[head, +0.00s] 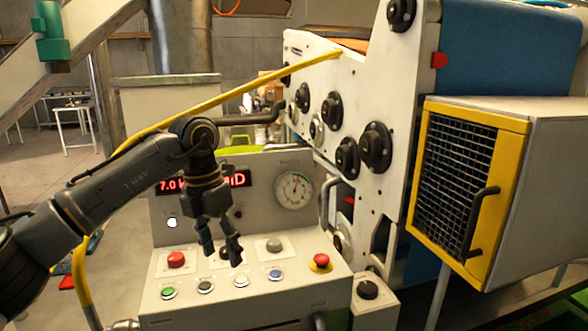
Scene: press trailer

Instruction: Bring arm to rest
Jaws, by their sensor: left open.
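My left arm comes in from the left, and its dark left gripper (221,254) hangs fingers down over the button panel of the control console (245,309). The fingers are apart with nothing between them. They hide part of a dark control behind them; whether they touch the panel cannot be told. My right gripper is not in view.
The console has a red button (176,260), a green button (168,293), a red mushroom button (321,261) and a gauge (294,190). My arm partly covers its red display (236,180). A yellow-framed mesh guard (456,180) juts out at the right.

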